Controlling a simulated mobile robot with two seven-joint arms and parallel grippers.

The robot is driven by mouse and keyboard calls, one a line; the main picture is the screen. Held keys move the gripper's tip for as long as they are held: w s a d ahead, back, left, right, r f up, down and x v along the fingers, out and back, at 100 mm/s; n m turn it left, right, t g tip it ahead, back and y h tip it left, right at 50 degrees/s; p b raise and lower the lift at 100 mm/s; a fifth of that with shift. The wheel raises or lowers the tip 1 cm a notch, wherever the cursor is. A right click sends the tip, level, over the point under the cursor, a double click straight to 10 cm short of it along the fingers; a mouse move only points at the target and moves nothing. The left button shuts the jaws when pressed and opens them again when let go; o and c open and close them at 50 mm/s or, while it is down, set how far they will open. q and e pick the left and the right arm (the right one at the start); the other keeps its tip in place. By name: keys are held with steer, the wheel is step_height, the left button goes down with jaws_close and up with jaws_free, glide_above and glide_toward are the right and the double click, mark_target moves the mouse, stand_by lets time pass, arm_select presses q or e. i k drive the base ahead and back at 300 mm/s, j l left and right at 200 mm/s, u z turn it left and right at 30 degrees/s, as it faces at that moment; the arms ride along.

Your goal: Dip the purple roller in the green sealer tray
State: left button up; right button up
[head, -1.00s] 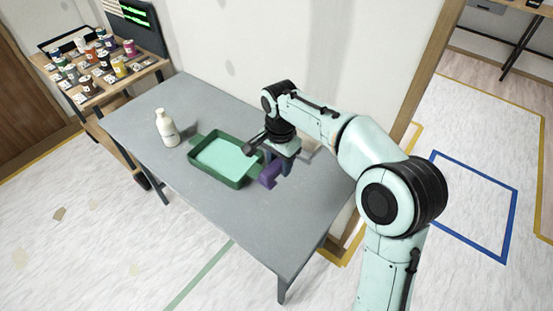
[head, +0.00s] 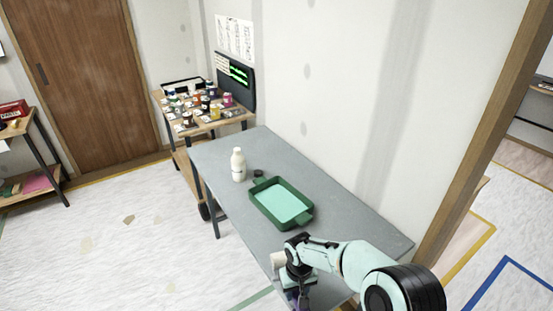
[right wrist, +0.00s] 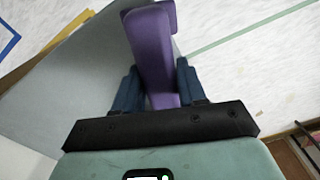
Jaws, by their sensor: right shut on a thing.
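The green sealer tray (head: 262,208) lies on the grey table, with pale green liquid (head: 281,201) in it. My right gripper (head: 299,292) is at the table's near edge, below and apart from the tray in the head view. In the right wrist view, its blue fingers (right wrist: 158,88) are shut on the purple roller (right wrist: 152,45). Only a small purple part of the roller shows in the head view (head: 303,302). A pale cylinder (head: 279,259) shows beside the gripper; I cannot tell whether it belongs to the roller. My left gripper is out of view.
A white bottle (head: 238,165) and a small dark round thing (head: 258,174) stand behind the tray on the grey table (head: 345,215). A wooden shelf (head: 215,125) with several small pots is at the back. The table right of the tray is bare.

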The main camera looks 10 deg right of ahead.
mark_target(275, 199)
steer(key=i+z, duration=0.1)
steer(key=z, duration=0.3)
steer(key=j+z, duration=0.1)
steer(key=z, duration=0.25)
steer(key=i+j+z, duration=0.1)
steer(key=z, duration=0.3)
steer(key=i+j+z, duration=0.2)
steer(key=j+z, duration=0.15)
steer(key=j, duration=0.15)
steer(key=i+j+z, duration=0.2)
steer(key=k+j, duration=0.1)
